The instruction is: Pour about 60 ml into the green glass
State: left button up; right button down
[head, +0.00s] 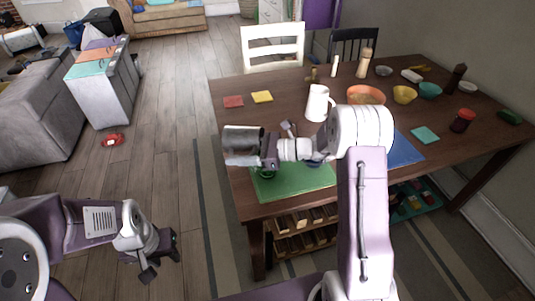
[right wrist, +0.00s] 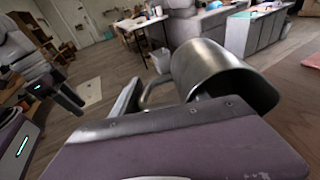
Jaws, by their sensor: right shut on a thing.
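My right gripper (head: 268,150) is shut on a grey metal jug (head: 242,142) and holds it in the air over the left front edge of the table. The jug is tipped well over on its side. In the right wrist view the jug (right wrist: 205,68) shows its handle at the fingers and its dark mouth to the right; I see no stream. The green glass (head: 265,173) is on the green mat (head: 302,182), below my right gripper and mostly hidden by it. Its contents cannot be seen. My left gripper (head: 162,256) is open and empty over the floor.
The brown table (head: 290,110) also bears a white jug (head: 317,102), an orange bowl (head: 366,94), a yellow bowl (head: 404,94) and a red jar (head: 462,121). A white chair (head: 272,46) stands behind it.

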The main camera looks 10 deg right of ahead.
jog(key=shift+r, duration=0.15)
dwell(0.6)
jog(key=shift+w+r+y+b, duration=0.1)
jog(key=shift+y+b, duration=0.2)
jog(key=shift+b, duration=0.15)
jog(key=shift+r+t+y+b, duration=0.2)
jog(key=shift+t+y+b, duration=0.1)
jog(key=shift+b, duration=0.1)
dwell(0.7)
